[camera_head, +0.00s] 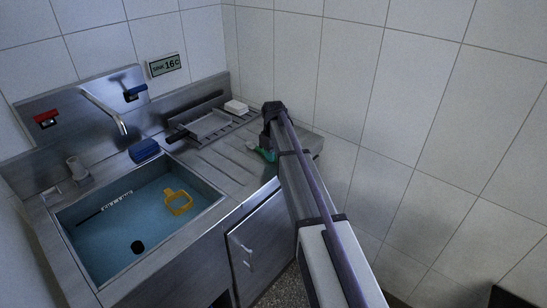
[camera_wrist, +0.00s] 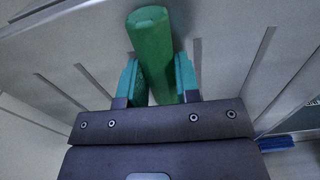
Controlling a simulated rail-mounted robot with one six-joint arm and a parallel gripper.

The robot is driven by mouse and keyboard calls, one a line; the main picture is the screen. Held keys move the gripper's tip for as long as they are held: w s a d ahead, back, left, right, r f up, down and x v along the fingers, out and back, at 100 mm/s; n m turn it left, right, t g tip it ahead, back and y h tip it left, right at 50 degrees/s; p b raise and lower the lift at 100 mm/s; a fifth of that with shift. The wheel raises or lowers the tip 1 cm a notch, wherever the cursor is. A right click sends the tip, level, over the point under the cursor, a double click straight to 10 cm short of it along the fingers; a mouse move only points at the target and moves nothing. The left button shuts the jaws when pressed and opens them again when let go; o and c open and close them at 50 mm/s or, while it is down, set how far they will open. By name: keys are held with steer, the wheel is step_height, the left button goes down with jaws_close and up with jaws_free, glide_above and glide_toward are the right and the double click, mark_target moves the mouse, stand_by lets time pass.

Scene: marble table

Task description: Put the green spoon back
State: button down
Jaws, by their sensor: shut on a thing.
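The green spoon shows in the wrist view as a thick green handle (camera_wrist: 152,42) between the two teal fingers. My gripper (camera_wrist: 158,78) is shut on it. The far end of the handle points away from the wrist, toward the top of the picture. The spoon's other end is hidden by my gripper. In the head view my gripper (camera_head: 266,154) is over the right part of the steel drainboard, partly hidden by my arm. I cannot tell whether the spoon touches the drainboard.
A blue-floored sink basin (camera_head: 120,248) at left holds a yellow object (camera_head: 178,202) and a thin dark-and-white tool (camera_head: 103,207). A blue sponge-like block (camera_head: 144,150) sits on its back rim. Tiled wall is close at right.

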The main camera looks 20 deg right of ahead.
steer(key=c, duration=0.8)
jaws_free()
steer(key=shift+f, duration=0.1)
step_height(320, 180, up, 11)
steer(key=p, duration=1.1)
steer(key=s+a+m, duration=0.2)
steer(key=s+a, duration=0.1)
steer(key=s, duration=0.8)
steer(key=s+a+m, duration=0.2)
steer(key=s+a, duration=0.2)
steer(key=s, duration=0.7)
steer(key=s+a+m, duration=0.1)
steer(key=s+a, duration=0.2)
steer(key=s, duration=0.7)
steer(key=shift+s+a+f+m, duration=0.2)
steer(key=shift+s+a+m, duration=0.1)
steer(key=shift+s+m, duration=0.1)
